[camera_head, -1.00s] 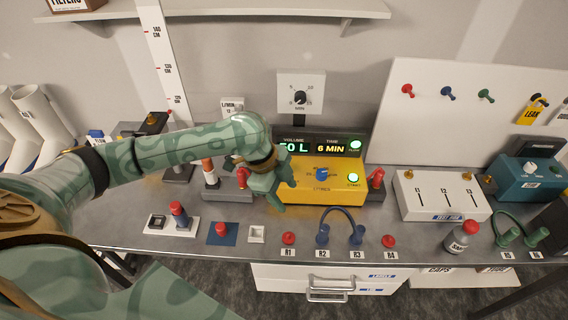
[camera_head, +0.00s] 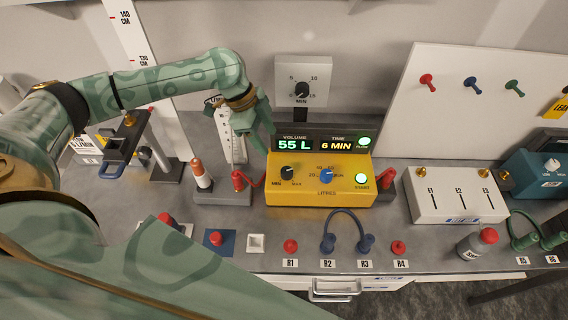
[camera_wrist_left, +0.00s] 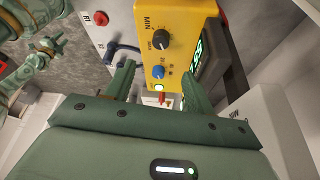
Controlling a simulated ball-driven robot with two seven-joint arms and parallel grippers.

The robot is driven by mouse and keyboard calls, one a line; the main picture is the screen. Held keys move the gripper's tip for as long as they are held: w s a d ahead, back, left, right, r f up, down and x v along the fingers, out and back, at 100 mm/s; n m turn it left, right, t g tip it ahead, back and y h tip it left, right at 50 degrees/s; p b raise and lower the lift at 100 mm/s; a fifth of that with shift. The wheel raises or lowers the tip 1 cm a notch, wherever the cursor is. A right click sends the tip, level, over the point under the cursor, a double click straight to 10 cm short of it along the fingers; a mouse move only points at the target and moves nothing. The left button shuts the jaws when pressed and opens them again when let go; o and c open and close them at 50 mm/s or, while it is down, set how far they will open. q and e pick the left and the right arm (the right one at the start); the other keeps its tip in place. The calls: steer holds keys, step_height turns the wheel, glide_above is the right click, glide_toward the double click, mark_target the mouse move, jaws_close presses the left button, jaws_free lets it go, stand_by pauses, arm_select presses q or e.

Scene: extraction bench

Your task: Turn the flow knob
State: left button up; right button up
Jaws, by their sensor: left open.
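A yellow pump box (camera_head: 320,199) stands mid-bench. On its top left is a black knob (camera_head: 288,173) between MIN and MAX marks; it also shows in the left wrist view (camera_wrist_left: 160,40). A blue LITRES knob (camera_head: 326,176) is to its right and shows in the wrist view (camera_wrist_left: 158,72). My left gripper (camera_head: 262,140) is open and empty, behind and left of the black knob, apart from it. In the wrist view its fingers (camera_wrist_left: 158,92) spread below both knobs. A green limb, likely my right gripper (camera_wrist_left: 40,58), shows at the wrist view's left; its jaws are unclear.
A display (camera_head: 322,144) behind the box reads 55 L and 6 MIN. A lit green START button (camera_head: 361,179) is on the box. A red-handled lever (camera_head: 238,181) and a red-and-white post (camera_head: 202,174) stand left. A wall dial (camera_head: 302,90) is behind.

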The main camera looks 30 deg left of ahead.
mark_target(286, 170)
arm_select(q)
steer(key=b+x, duration=0.1)
steer(key=x, duration=1.2)
steer(key=shift+w+a, duration=0.1)
steer(key=c, duration=1)
